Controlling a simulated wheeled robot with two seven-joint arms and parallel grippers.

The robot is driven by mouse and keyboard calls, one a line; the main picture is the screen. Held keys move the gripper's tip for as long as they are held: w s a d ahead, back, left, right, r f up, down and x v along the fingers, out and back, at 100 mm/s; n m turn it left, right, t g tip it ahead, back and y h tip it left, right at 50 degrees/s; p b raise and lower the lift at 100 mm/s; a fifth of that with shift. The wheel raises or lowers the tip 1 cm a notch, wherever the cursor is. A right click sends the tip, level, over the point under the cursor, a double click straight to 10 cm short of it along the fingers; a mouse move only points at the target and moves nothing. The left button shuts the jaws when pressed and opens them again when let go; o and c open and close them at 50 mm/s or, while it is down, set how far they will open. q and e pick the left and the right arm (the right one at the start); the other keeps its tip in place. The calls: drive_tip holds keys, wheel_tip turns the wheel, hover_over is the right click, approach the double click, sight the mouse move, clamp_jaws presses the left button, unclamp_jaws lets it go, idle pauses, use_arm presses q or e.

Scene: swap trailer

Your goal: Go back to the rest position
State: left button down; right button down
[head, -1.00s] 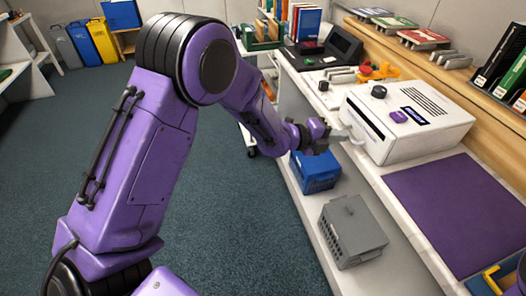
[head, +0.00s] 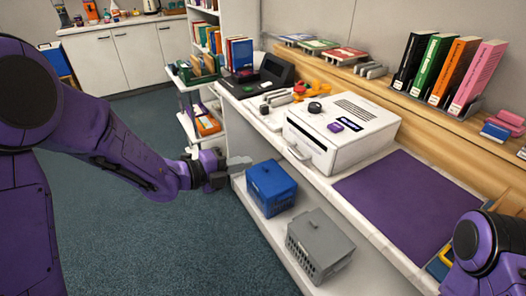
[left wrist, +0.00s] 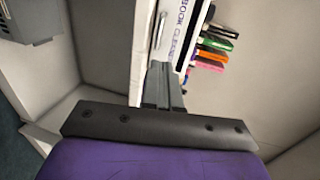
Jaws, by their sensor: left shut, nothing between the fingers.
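My left gripper (head: 238,163) is shut and empty in the head view. It is in front of the counter's left edge, above and left of a blue crate (head: 271,188). The left wrist view shows its fingers (left wrist: 161,82) together, pointing towards the white book-cleaning machine (left wrist: 165,40). A gap separates the gripper from this machine (head: 345,130) in the head view. Part of my right arm shows at the lower right; its gripper is not in view.
A purple mat (head: 405,205) lies on the counter right of the machine. A grey crate (head: 320,245) stands on the lower shelf beside the blue one. A cart with books (head: 205,120) stands behind my left gripper. The carpet (head: 150,245) left of the counter is open.

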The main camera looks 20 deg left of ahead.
use_arm(q)
drive_tip(key=s+a+f+n+y, duration=0.1)
drive_tip(key=a+f+n+y, duration=0.25)
drive_tip(key=n, duration=0.55)
drive_tip(key=s+a+f+n+t+y+p, duration=0.1)
drive_tip(key=a+f+n+y, duration=0.15)
drive_tip(key=f+n, duration=0.4)
drive_tip(key=s+a+f+n+y, duration=0.1)
drive_tip(key=a+f+n+y, duration=0.2)
drive_tip(key=n, duration=0.7)
drive_tip(key=s+f+n+g+y, duration=0.1)
drive_tip(key=s+f+n+g, duration=0.1)
drive_tip(key=s+f, duration=0.4)
drive_tip(key=s+a+f+n+g+y+p, duration=0.1)
drive_tip(key=s+f, duration=0.5)
drive_tip(key=s, duration=0.7)
drive_tip(key=s+f+n+g+y+p, duration=0.1)
drive_tip(key=s+f+n+g, duration=0.3)
drive_tip(key=s, duration=0.5)
wheel_tip(320, 180, down, 2)
drive_tip(key=shift+s+a+f+n+g+y, duration=0.25)
drive_tip(key=shift+s+a+n+g+y, duration=0.15)
drive_tip(key=shift+g+y, duration=0.65)
